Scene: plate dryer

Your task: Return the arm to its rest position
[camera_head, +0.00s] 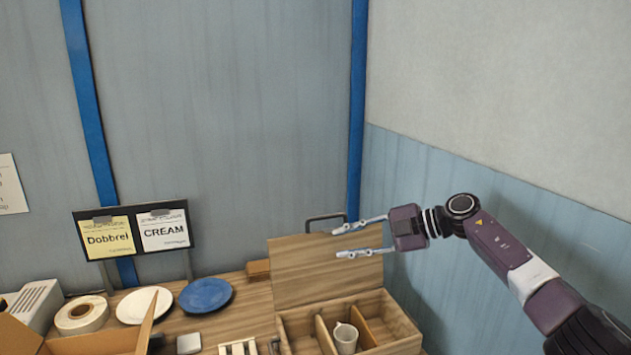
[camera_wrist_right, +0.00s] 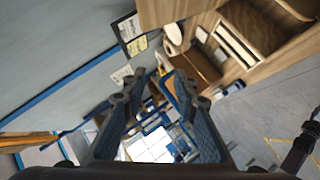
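My right gripper (camera_head: 352,242) is raised in front of the back wall, above the wooden compartment box, its fingers pointing left. Its two fingers are spread apart with nothing between them. In the right wrist view the gripper (camera_wrist_right: 150,85) also shows open, with the room visible between the fingers. My right arm comes in from the lower right.
The wooden box (camera_head: 302,333) has a raised lid (camera_head: 320,275) and holds a white mug (camera_head: 345,337). A white plate (camera_head: 142,305), a blue plate (camera_head: 206,295), a tape roll (camera_head: 80,315) and a cardboard box (camera_head: 95,344) are left of it. A wall closes the right side.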

